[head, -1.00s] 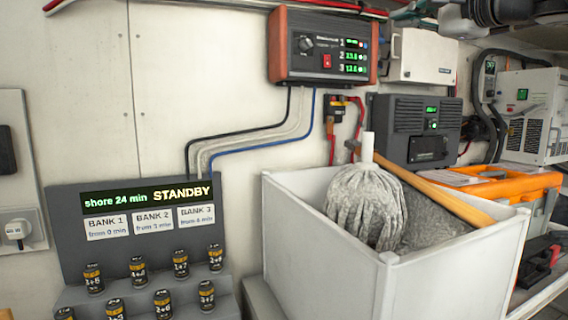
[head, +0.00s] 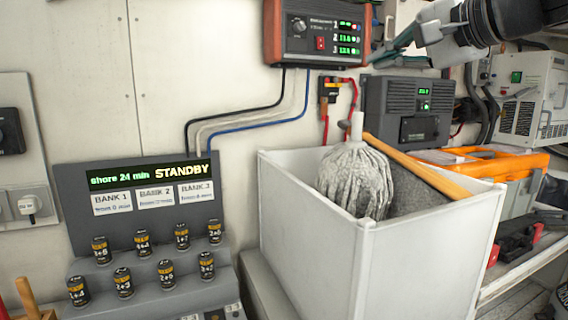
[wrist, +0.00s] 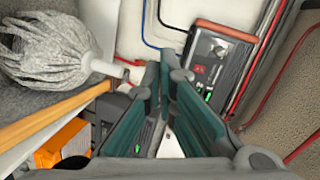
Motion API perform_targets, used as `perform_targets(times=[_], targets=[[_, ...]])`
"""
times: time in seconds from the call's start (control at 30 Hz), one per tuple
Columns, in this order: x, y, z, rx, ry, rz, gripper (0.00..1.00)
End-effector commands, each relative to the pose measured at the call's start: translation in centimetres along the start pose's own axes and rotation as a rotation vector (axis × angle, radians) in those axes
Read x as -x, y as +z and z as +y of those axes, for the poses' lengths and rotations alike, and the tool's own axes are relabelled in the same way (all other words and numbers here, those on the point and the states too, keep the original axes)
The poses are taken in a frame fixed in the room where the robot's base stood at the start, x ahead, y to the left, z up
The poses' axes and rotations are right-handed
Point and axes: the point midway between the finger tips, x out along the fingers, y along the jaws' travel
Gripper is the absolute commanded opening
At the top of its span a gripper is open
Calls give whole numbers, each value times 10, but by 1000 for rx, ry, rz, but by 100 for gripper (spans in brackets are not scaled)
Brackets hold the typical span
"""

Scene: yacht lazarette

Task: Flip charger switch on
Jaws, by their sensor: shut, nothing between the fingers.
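The charger (head: 283,36) is a dark box with orange-red ends, high on the white wall in the head view. Its face carries a round knob, a small red switch (head: 320,43) and three lit green readouts. I cannot tell which way the switch is set. My gripper (head: 374,52) is to the right of the charger, apart from it, reaching in from the upper right. In the wrist view the teal fingers (wrist: 165,60) are together and empty. The charger (wrist: 222,56) and its red switch (wrist: 199,69) show just right of the fingertips.
A white bin (head: 305,215) holding a mop (head: 352,178) stands below. A grey panel (head: 80,225) reads "STANDBY" at left, with several small cylinders before it. A grey unit (head: 385,100) and an orange case (head: 520,158) are at right. Cables run below the charger.

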Motion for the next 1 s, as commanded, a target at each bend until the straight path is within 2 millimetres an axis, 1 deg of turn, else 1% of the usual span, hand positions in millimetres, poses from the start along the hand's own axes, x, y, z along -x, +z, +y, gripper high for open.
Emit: perform_targets(times=[0.03, 0.07, 0.17, 0.2, 0.27, 0.3, 0.37, 0.4, 0.43, 0.5, 0.6, 0.7, 0.8, 0.9, 1.0], targets=[[3, 15, 14, 32, 43, -22, 0], [4, 23, 24, 54, 71, -35, 0], [14, 57, 65, 147, 187, -93, 0], [20, 73, 85, 193, 242, -123, 0], [32, 95, 118, 267, 329, -170, 0], [42, 109, 140, 320, 387, -203, 0], [57, 128, 174, 399, 473, -252, 0], [69, 140, 197, 454, 531, -285, 0], [79, 148, 213, 496, 573, -311, 0], [101, 162, 249, 594, 666, -368, 0], [131, 176, 294, 718, 782, -439, 0], [155, 182, 325, 816, 868, -490, 0], [169, 183, 342, 877, 920, -520, 0], [175, 184, 349, 900, 941, -533, 0], [175, 183, 350, 902, 943, -534, 0]])
